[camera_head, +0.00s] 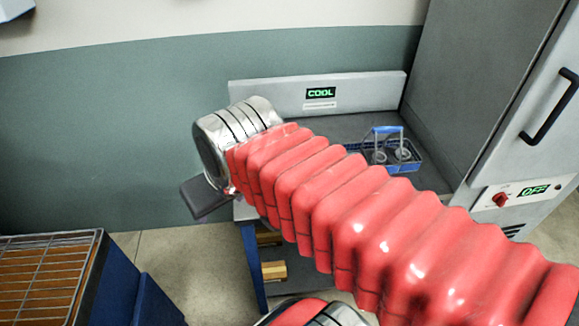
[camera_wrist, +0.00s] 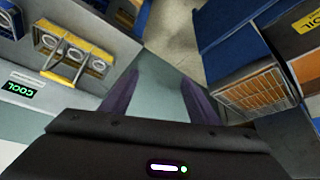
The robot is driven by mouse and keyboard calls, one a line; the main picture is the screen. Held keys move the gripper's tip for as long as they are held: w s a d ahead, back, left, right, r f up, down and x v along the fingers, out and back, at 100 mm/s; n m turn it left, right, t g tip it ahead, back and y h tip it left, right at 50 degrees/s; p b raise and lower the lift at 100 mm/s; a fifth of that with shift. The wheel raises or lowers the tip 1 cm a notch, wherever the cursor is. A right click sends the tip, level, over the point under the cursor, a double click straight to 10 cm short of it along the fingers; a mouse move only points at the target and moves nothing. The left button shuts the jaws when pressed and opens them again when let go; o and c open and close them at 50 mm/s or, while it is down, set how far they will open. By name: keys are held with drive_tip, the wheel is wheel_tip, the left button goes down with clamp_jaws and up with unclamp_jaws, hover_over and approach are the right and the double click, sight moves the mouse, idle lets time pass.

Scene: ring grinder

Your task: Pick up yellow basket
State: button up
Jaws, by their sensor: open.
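The yellow basket (camera_wrist: 72,52) shows at the left of the wrist view, on a grey surface beside a panel reading COOL. It has a yellow handle and holds round metal rings. In the head view my red arm covers the place where it would show. My gripper (camera_wrist: 158,84) is open and empty, its two dark fingers apart over the floor in the wrist view. The basket lies left of the fingers, clear of them. In the head view only the dark back of the gripper shows, past the bench's left end.
A blue basket (camera_head: 397,160) with rings stands on the cooling bench (camera_head: 345,125), near a grey cabinet (camera_head: 476,75) with an OFF display. Wooden pieces (camera_head: 272,270) sit below the bench. A blue unit with a wire rack (camera_head: 45,270) stands at lower left, with bare floor between.

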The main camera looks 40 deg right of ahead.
drive_tip(key=o, duration=0.7)
drive_tip(key=w+d+r+m, duration=0.1)
drive_tip(key=w+d, duration=0.1)
drive_tip(key=d, duration=0.1)
drive_tip(key=w+d+r+m+h, duration=0.1)
drive_tip(key=w+d, duration=0.2)
drive_tip(key=d, duration=0.1)
drive_tip(key=w+d+r+m, duration=0.1)
drive_tip(key=w+d, duration=0.1)
drive_tip(key=d, duration=0.2)
drive_tip(key=shift+w+d+g, duration=0.15)
drive_tip(key=shift+g, duration=0.25)
drive_tip(key=shift+o, duration=1.4)
drive_tip(key=w+d+m+g+h, duration=0.1)
drive_tip(key=w+d+m, duration=0.2)
drive_tip(key=d, duration=1.2)
drive_tip(key=shift+w+d+r, duration=0.15)
drive_tip(key=shift+w+d, duration=0.05)
drive_tip(key=shift+w, duration=0.05)
drive_tip(key=x, duration=0.8)
drive_tip(key=shift+f, duration=0.3)
drive_tip(key=shift+d, duration=0.1)
drive_tip(key=shift+s+x, duration=0.2)
drive_tip(key=shift+x, duration=1.1)
drive_tip(key=shift+s+x, duration=0.2)
drive_tip(key=shift+x, duration=1.1)
drive_tip(key=shift+f, duration=0.15)
